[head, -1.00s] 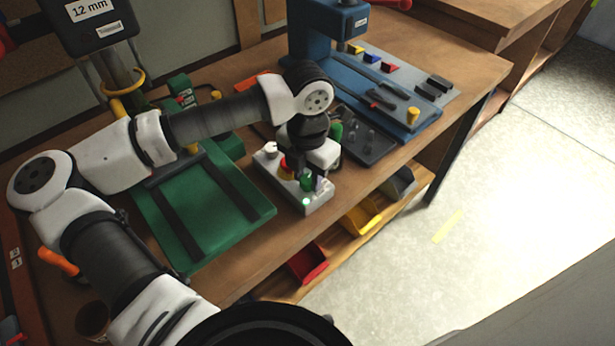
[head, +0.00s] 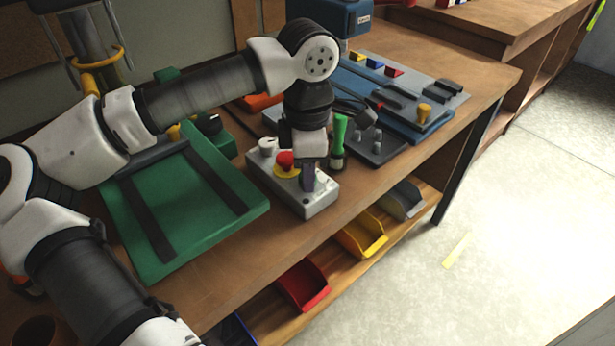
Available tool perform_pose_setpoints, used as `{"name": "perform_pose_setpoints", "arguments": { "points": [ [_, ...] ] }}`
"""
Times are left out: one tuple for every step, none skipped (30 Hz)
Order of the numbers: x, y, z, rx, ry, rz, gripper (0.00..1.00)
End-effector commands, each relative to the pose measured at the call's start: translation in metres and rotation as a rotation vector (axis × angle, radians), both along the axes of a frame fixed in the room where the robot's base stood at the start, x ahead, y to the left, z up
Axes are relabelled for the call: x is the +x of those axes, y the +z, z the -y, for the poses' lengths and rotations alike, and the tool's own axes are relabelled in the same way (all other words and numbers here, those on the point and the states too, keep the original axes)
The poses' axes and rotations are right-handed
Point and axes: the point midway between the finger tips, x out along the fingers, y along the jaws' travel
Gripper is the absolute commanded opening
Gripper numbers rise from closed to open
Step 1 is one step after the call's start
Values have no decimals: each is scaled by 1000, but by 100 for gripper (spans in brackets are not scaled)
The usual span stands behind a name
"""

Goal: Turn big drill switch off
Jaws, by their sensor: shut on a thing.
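A light grey control box (head: 319,203) stands on the workbench between the green drill base and the blue one. It carries a white knob (head: 267,146), a red mushroom button (head: 285,160) on a yellow collar, and a small dark lamp (head: 305,201) near its front corner. My gripper (head: 308,180) points down onto the front right part of the box, its fingers shut on the switch there. The fingers hide most of that switch. The big drill's green base plate (head: 222,185) lies to the left, with part of its column (head: 90,45) at upper left.
A green-handled tool (head: 339,135) stands close right of my gripper. The blue drill base (head: 430,127) and a dark tray (head: 378,150) lie behind it. Red (head: 303,286) and yellow (head: 362,236) bins sit below the bench's front edge.

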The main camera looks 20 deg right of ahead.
Motion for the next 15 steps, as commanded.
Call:
{"name": "perform_pose_setpoints", "arguments": {
  "points": [
    [0,-1,1,-3,-26,2,8],
    [0,-1,1,-3,-41,2,8],
    [0,-1,1,-3,-60,2,8],
    [0,-1,1,-3,-71,1,8],
    [0,-1,1,-3,-83,1,8],
    [0,0,1,-3,-96,1,8],
    [0,0,1,-3,-105,1,8],
    [0,0,1,-3,-113,1,8],
    [0,0,1,-3,-122,1,8],
    [0,0,1,-4,-127,1,8],
    [0,0,1,-4,-132,1,8],
    [0,1,1,-4,-137,1,8],
    [0,1,1,-4,-140,1,8],
    [0,1,1,-4,-143,1,8],
    [0,1,1,-3,-145,1,8]
  ]
}}
